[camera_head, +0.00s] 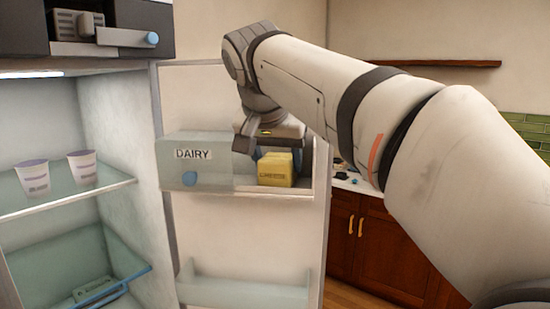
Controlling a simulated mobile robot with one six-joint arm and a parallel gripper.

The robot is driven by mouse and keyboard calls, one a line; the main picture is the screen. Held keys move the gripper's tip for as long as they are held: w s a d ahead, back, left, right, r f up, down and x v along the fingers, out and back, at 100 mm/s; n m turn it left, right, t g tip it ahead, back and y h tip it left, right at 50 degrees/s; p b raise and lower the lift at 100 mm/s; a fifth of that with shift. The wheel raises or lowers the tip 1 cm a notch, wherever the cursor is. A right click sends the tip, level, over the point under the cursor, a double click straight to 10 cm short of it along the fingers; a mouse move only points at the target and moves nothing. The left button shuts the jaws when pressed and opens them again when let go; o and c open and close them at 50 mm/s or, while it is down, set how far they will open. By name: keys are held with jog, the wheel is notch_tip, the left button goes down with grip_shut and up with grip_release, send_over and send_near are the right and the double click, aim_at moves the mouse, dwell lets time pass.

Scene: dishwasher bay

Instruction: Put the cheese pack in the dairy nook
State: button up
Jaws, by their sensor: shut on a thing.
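The cheese pack (275,171) is a yellow block with dark "CHEESE" lettering. It is at the right part of the dairy nook (240,184) on the inside of the fridge door. My gripper (268,150) reaches in from above and is shut on the pack; its fingertips are partly hidden. A translucent cover (195,158) marked "DAIRY", with a blue drop-shaped mark, covers the left part of the nook. The right part is open at the front. I cannot tell whether the pack touches the nook's floor.
The fridge door (245,240) stands open, with an empty-looking lower door bin (240,292). Two cups (82,166) stand on a glass shelf (75,192) at left, above a clear drawer (75,260). Wooden cabinets (385,245) are behind at right.

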jog(key=o, duration=1.3)
jog(key=shift+f, duration=0.1)
